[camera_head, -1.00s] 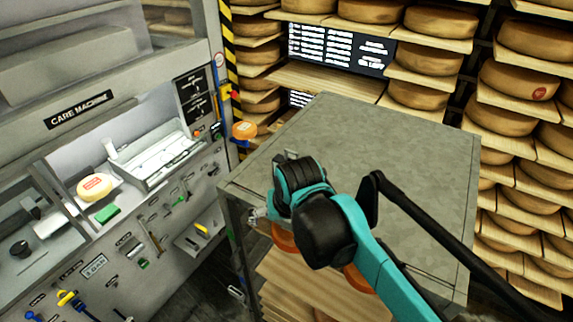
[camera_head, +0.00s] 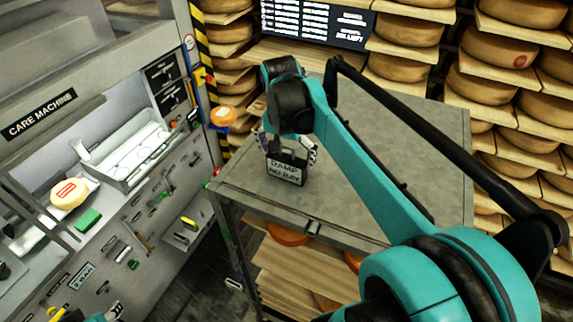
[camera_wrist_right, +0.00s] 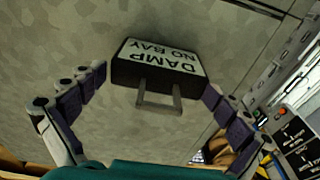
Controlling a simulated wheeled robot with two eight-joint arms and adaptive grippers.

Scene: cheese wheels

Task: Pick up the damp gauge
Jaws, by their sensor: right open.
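The damp gauge (camera_head: 285,169) is a small dark box with a white face lettered "DAMP NO BAY", on the grey table top (camera_head: 385,150) near its left side. In the right wrist view the gauge (camera_wrist_right: 157,66) appears upside down, with a grey loop handle toward the gripper. My right gripper (camera_head: 289,146) is at the gauge, its fingers spread on either side of it. In the wrist view the right gripper (camera_wrist_right: 155,83) is open; a gap shows at the left finger, while the right finger is very near or touching the gauge.
The care machine (camera_head: 95,150) stands at left, with a cheese (camera_head: 68,193) and a green block (camera_head: 88,219) in its bay. An orange-topped object (camera_head: 223,116) is beside the table. Shelves of cheese wheels (camera_head: 409,72) stand behind. The table's right part is clear.

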